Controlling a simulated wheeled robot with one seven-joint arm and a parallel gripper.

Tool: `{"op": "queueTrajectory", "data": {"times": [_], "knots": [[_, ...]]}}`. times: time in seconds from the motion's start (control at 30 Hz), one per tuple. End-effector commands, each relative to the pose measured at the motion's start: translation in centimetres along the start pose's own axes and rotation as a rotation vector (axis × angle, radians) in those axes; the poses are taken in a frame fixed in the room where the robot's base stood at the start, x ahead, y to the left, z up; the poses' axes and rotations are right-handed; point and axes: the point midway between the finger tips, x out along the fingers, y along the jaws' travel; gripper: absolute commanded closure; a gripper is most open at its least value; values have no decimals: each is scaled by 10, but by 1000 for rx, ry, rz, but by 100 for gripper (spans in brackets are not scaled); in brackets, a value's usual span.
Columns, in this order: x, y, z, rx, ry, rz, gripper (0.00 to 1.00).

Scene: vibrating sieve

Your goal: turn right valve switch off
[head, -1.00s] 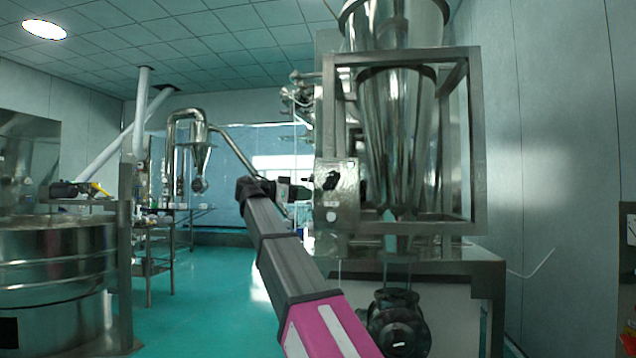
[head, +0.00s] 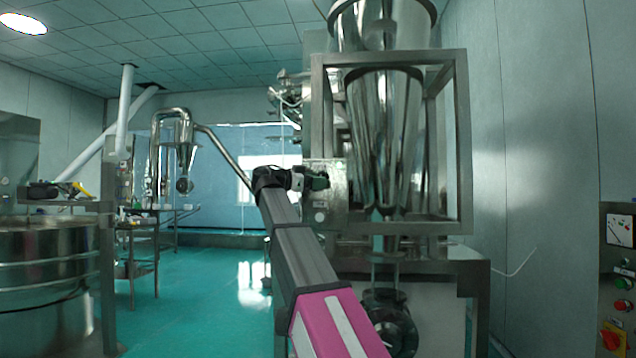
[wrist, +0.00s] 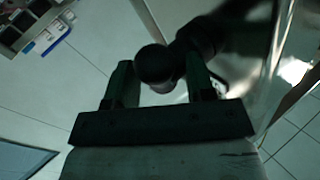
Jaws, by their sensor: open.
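The black valve switch is a dark round knob (wrist: 153,65) on a stem in the wrist view, standing out from a shiny steel surface. My gripper (wrist: 160,78) is open, with one finger on each side of the knob. The right finger is close to the stem; I cannot tell whether either finger touches. In the head view my gripper (head: 318,182) is in front of the steel plate (head: 325,205) on the frame of the hopper machine, and it hides the switch there.
A steel frame (head: 463,140) with a cone hopper (head: 385,130) stands right of my gripper. A control panel (head: 615,275) with buttons is at the far right. A round sieve drum (head: 45,265) stands at the left. Green floor (head: 215,290) is open between.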

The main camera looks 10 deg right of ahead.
Motion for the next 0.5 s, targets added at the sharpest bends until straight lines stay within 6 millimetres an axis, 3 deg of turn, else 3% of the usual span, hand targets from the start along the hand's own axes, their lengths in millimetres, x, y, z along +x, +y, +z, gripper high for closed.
{"op": "queueTrajectory", "data": {"times": [0.37, 0.5], "knots": [[5, 0, 0, 0, 0, -1, 50], [5, 0, 0, 0, 0, -1, 93]]}}
